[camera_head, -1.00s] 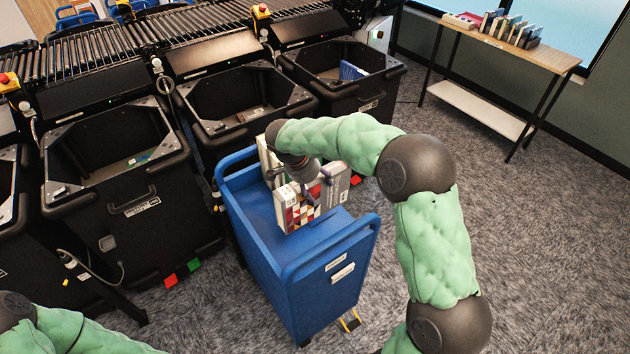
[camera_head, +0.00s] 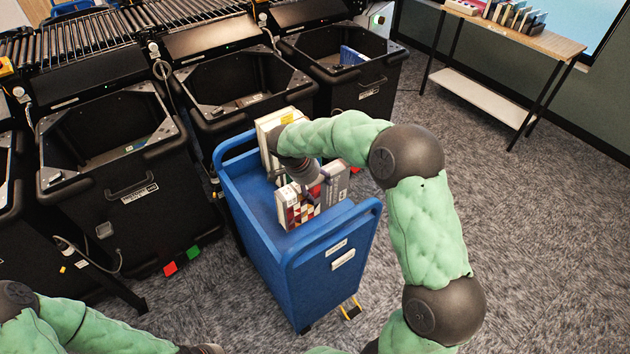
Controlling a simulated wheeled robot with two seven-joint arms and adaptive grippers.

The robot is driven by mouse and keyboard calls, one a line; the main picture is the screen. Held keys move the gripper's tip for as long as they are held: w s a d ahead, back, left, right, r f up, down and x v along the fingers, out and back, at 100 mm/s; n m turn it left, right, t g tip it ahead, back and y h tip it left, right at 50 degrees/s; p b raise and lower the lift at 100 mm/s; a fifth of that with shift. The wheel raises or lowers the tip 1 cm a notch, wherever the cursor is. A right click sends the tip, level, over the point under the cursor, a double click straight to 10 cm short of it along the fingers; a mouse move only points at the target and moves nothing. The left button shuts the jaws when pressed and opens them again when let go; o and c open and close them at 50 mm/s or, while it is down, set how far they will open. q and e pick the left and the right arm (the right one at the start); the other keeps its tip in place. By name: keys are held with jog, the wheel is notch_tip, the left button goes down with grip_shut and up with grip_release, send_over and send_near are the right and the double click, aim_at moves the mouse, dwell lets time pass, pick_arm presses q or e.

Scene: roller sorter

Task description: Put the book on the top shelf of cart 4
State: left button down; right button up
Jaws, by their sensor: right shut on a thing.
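The blue cart (camera_head: 262,221) stands in the middle of the view, with its top shelf facing up; I cannot read its label. My right gripper (camera_head: 309,190) is over the top shelf and is shut on a book (camera_head: 301,210) with a white, red and dark patterned cover and a grey side. The book is upright, at or just above the shelf; I cannot tell if it touches. Another pale book (camera_head: 268,135) stands at the cart's far end, partly hidden by my right wrist. My left arm shows at the lower left, but its fingers are not in view.
Black bins (camera_head: 122,190) stand in a row behind and left of the cart, below a roller conveyor (camera_head: 90,35). A wooden table (camera_head: 530,40) with several books is at the upper right. Carpet (camera_head: 540,230) to the right is clear.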

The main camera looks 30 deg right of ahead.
aim_at(315, 202)
jog(key=shift+w+f+b, duration=0.1)
jog(key=shift+f+b, duration=1.05)
jog(key=shift+f, duration=2.35)
jog(key=shift+f+b, duration=0.6)
jog(key=shift+b, duration=0.15)
jog(key=o, duration=1.7)
jog(key=shift+o, duration=0.4)
jog(key=shift+f, duration=0.15)
jog(key=v, duration=1.2)
